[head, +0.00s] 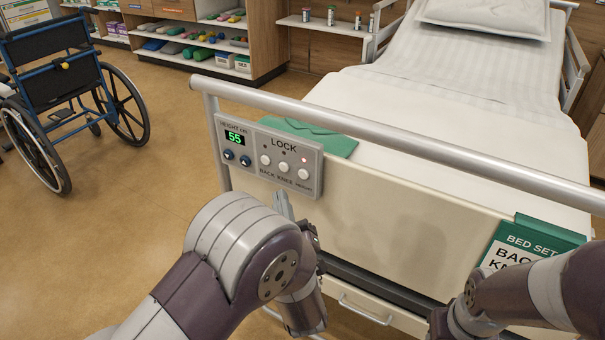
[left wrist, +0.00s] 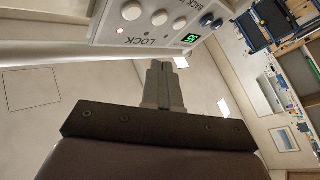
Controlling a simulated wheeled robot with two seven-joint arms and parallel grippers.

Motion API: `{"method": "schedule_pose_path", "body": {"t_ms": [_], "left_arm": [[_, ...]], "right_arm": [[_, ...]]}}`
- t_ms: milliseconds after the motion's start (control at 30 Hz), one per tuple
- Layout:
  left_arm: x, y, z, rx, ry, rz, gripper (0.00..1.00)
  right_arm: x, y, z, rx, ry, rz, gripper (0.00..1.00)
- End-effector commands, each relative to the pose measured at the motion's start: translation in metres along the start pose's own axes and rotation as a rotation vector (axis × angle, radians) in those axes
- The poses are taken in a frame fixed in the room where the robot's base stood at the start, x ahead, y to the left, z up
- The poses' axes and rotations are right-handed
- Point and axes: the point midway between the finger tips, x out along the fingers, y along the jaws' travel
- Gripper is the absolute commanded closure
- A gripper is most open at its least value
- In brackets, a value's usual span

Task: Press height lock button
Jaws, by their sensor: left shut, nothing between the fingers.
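The control panel (head: 270,155) hangs on the bed's end rail. Under its LOCK label are three white buttons. The rightmost is the height lock button (head: 303,174), with a lit red light above it; the lights over the other two look dark. The panel also shows upside down in the left wrist view (left wrist: 155,38), with the height lock button (left wrist: 131,10) near the top edge. My left gripper (head: 281,197) is shut and empty, just below the panel, apart from the buttons. Its closed fingers (left wrist: 160,66) point toward the panel's edge. My right gripper's fingers are out of view.
The display (head: 235,138) reads 55 above two blue buttons. The rail (head: 400,145) runs across above the panel. A green bed-settings card (head: 530,240) hangs at right, near my right arm. A wheelchair (head: 65,95) stands at left on open floor.

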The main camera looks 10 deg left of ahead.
Motion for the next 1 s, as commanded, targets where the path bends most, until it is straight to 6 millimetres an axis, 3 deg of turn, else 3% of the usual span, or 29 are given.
{"method": "schedule_pose_path", "body": {"t_ms": [333,800,1000], "left_arm": [[-0.002,-0.001,-0.003,0.000,0.000,0.000,1.00],[-0.045,-0.028,-0.053,0.000,-0.001,0.001,1.00],[-0.051,-0.033,-0.059,-0.001,0.001,0.000,1.00]], "right_arm": [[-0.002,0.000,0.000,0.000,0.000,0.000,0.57],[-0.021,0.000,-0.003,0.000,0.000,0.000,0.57],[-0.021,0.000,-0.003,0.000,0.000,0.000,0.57]]}}
